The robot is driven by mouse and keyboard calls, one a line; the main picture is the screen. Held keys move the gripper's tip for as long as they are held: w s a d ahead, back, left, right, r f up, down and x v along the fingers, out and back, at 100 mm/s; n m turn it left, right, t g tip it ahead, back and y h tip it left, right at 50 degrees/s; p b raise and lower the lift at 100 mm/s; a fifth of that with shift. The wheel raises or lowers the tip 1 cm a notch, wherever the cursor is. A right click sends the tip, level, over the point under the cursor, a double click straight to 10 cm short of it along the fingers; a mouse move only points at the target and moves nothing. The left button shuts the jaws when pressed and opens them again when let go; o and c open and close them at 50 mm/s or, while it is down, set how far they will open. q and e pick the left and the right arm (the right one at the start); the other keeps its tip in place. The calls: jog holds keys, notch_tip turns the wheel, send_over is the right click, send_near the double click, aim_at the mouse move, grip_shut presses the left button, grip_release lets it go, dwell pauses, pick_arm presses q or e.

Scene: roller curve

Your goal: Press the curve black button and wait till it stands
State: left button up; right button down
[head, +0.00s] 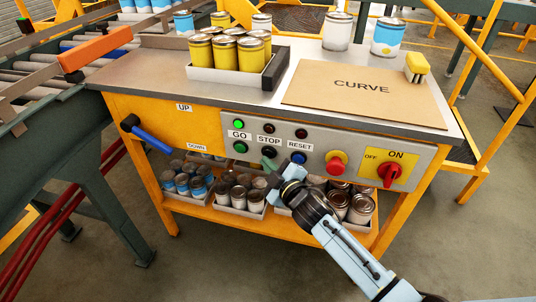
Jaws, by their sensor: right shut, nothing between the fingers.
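The grey control panel (330,172) on the front of the orange bench has a black button (269,151) under the STOP label, with a dark lamp (268,129) above it. My right gripper (268,165) is shut and empty, with its tips just below the black button. I cannot tell whether the tips touch it. The GO lamp (239,124) glows green above a green button (240,147). A blue button (298,158) sits under RESET with a dark lamp above. A cardboard sheet (362,98) on the bench top reads CURVE. My left gripper is out of view.
Right of the buttons are a red mushroom button (336,163) and a red OFF/ON switch (391,174). A blue lever (150,138) sticks out at left beside a roller conveyor (75,70). Trays of cans fill the shelf below.

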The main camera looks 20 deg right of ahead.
jog(key=shift+w+d, duration=0.1)
jog(key=shift+w, duration=0.05)
jog(key=shift+w+d, duration=0.25)
jog(key=shift+w, duration=0.15)
dwell(0.7)
jog(key=shift+s, duration=0.15)
jog(key=shift+s+a+p, duration=0.4)
jog(key=shift+s+a, duration=0.05)
jog(key=shift+s, duration=0.15)
jog(key=s+a, duration=0.1)
jog(key=s+a+p, duration=0.1)
jog(key=s, duration=0.2)
jog(key=shift+s+a, duration=0.1)
jog(key=shift+a, duration=0.3)
dwell(0.9)
